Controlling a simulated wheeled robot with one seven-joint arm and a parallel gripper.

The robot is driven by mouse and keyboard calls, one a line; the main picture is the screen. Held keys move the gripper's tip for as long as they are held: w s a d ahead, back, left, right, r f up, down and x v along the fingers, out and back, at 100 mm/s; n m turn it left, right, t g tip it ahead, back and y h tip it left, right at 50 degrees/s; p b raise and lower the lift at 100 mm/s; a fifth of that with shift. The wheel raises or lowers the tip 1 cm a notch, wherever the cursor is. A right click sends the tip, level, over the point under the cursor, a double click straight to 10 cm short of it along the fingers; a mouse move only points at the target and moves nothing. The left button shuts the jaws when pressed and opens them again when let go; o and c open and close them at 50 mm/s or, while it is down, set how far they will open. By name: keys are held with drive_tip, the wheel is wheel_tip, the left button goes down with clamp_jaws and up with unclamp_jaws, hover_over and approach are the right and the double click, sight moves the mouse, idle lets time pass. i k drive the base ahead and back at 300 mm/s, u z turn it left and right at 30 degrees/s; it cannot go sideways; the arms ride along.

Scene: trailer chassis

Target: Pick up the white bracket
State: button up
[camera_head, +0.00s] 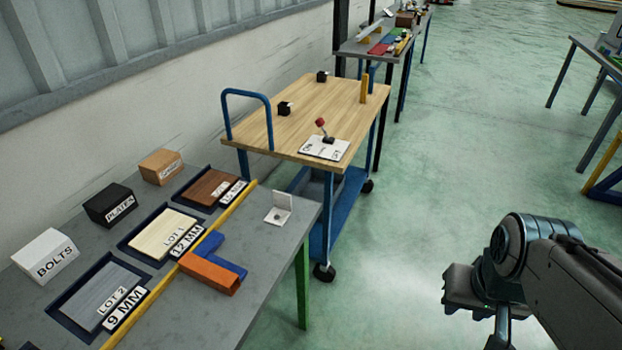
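The white bracket (280,209) is a small L-shaped piece with one upright plate and one flat plate. It rests on the grey table (262,285) near its right end, to the right of the yellow strip. My gripper (476,325) is at the lower right of the view, over the floor and well apart from the bracket. Its fingers are partly cut off by the bottom edge, so its opening does not show clearly.
An orange block (209,273) and a blue piece (225,257) lie near the bracket. Labelled trays and boxes, including a white BOLTS box (46,256), stand to the left. A wood-topped cart (300,115) stands behind. Green floor is open between table and arm.

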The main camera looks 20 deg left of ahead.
sight(282, 208)
drive_tip(key=u, duration=0.1)
drive_tip(key=i, duration=0.65)
drive_tip(key=u, duration=1)
drive_tip(key=i, duration=0.4)
drive_tip(key=u, duration=0.4)
